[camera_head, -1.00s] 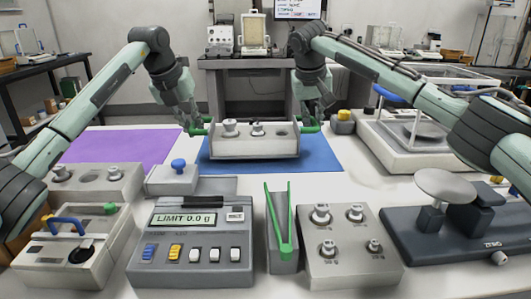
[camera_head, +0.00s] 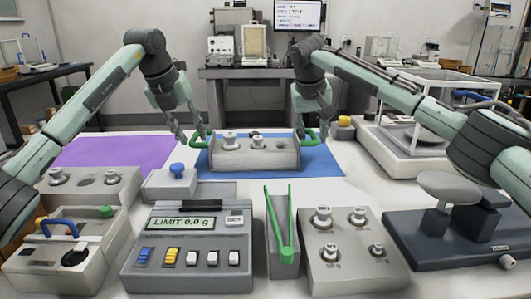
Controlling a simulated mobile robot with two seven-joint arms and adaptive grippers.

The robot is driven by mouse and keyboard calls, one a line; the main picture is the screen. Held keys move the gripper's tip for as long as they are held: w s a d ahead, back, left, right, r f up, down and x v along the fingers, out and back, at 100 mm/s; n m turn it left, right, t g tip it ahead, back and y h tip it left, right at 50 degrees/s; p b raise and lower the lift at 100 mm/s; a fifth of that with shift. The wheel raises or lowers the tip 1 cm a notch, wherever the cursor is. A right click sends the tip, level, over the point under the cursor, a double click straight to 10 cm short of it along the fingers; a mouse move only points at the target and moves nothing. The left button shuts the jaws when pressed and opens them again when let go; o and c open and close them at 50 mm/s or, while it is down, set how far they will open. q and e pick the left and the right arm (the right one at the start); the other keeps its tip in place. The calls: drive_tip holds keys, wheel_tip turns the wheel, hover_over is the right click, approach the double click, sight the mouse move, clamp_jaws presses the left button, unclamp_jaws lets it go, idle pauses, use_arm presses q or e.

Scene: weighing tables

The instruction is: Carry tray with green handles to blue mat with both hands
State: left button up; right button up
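The grey tray (camera_head: 255,160) with weights on it sits level on the blue mat (camera_head: 325,168), as far as I can tell touching it. Its left green handle (camera_head: 200,140) and right green handle (camera_head: 311,139) both show. My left gripper (camera_head: 190,137) is at the left handle, its fingers spread apart, one to the left of the handle and one over it. My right gripper (camera_head: 312,128) is at the right handle with its fingers apart, above and around the handle.
A purple mat (camera_head: 115,151) lies empty to the left. In front stand a scale with a display (camera_head: 187,255), a slot with green tweezers (camera_head: 280,235) and a weight block (camera_head: 350,265). A glass-sided balance (camera_head: 400,155) stands to the right, close to my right arm.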

drive_tip(key=shift+r, duration=0.15)
use_arm(q)
drive_tip(key=v, duration=0.9)
drive_tip(key=shift+r, duration=0.3)
use_arm(e)
drive_tip(key=v, duration=1.2)
use_arm(q)
drive_tip(key=shift+s+a, duration=0.1)
drive_tip(key=shift+s, duration=0.05)
